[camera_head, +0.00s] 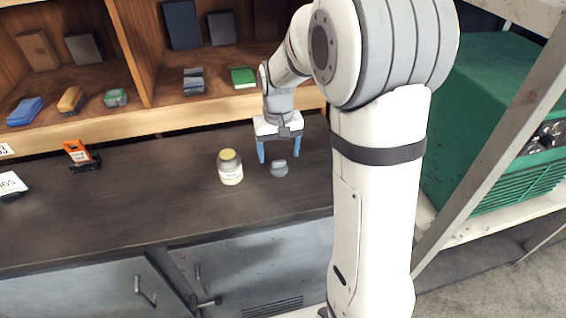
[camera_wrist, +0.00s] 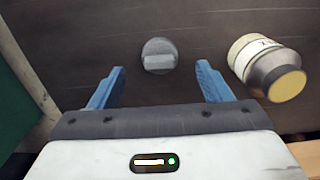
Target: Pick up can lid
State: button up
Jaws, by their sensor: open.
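The can lid (camera_head: 279,169) is a small grey round lid with a raised grip bar across its top. It lies on the dark counter, and in the wrist view the lid (camera_wrist: 159,56) sits ahead of and between my fingertips. My gripper (camera_head: 279,155) is open, with two blue fingers pointing down, close to the lid. In the wrist view my gripper (camera_wrist: 160,70) holds nothing between its fingers. A cream jar with a yellowish top (camera_head: 230,167) stands just left of the lid; in the wrist view this jar (camera_wrist: 266,68) is right of the right finger.
The dark counter (camera_head: 120,205) is clear in front and to the left. Wooden shelves (camera_head: 140,110) with coloured blocks rise behind. A green machine (camera_head: 500,120) is at right.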

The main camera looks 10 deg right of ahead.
aim_at(279, 162)
notch_tip(279, 162, down, 5)
jog(key=shift+w+r+p, duration=0.15)
jog(key=shift+p, duration=0.2)
jog(key=c, duration=1.1)
